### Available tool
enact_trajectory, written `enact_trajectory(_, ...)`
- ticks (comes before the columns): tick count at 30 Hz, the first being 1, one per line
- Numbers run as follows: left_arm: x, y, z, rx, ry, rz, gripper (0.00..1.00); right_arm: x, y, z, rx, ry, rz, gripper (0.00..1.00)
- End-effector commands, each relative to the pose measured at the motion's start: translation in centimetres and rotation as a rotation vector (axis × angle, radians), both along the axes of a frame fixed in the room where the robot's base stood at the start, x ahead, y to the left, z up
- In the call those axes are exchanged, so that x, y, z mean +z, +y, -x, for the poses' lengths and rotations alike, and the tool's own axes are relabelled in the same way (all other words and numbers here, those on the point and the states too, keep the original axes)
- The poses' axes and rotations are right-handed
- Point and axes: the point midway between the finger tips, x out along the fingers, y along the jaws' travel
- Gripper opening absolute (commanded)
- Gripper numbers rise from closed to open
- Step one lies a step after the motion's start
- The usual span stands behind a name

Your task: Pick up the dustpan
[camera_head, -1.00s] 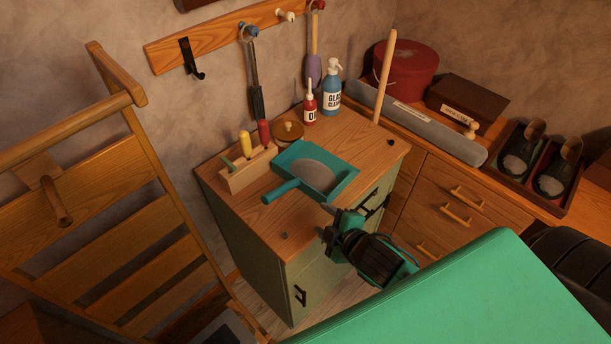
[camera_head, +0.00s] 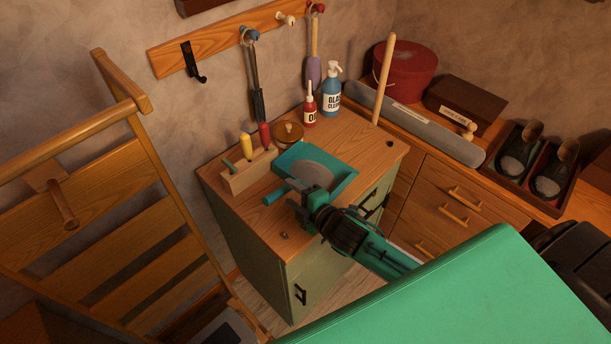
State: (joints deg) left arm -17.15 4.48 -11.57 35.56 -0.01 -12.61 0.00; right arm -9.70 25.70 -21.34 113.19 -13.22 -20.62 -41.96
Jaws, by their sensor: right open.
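The teal dustpan (camera_head: 337,180) lies on the wooden top of a green cabinet (camera_head: 262,224), with its grey inner face up. Its handle (camera_head: 270,198) points to the lower left. My right gripper (camera_head: 291,193) is open, with its fingertips at the handle end of the pan. It hides where the handle joins the pan, and I cannot tell whether the fingers touch it. My left gripper is not in view.
Behind the dustpan stand a wooden block with coloured-handled tools (camera_head: 248,172), a round lidded pot (camera_head: 289,133), a red oil bottle (camera_head: 310,108) and a blue glass cleaner bottle (camera_head: 331,92). A wooden ladder-like frame (camera_head: 120,180) stands at left.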

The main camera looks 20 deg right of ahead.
Motion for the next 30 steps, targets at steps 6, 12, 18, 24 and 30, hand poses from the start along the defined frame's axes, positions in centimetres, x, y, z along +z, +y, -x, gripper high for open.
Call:
enact_trajectory(6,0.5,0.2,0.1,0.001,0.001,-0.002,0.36,-0.2,0.4,-1.1,-0.001,0.0,-0.001,0.47)
enact_trajectory(12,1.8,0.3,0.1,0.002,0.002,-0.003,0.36,-0.8,1.3,-3.3,-0.001,0.001,-0.002,0.47)
enact_trajectory(18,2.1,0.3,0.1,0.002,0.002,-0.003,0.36,-1.5,1.9,-5.0,0.0,0.0,-0.001,0.47)
enact_trajectory(24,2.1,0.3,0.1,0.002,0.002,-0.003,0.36,-1.7,1.9,-5.2,0.0,0.001,-0.001,0.47)
enact_trajectory(30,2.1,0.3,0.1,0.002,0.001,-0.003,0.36,-1.7,1.9,-5.2,0.0,0.001,-0.001,0.24)
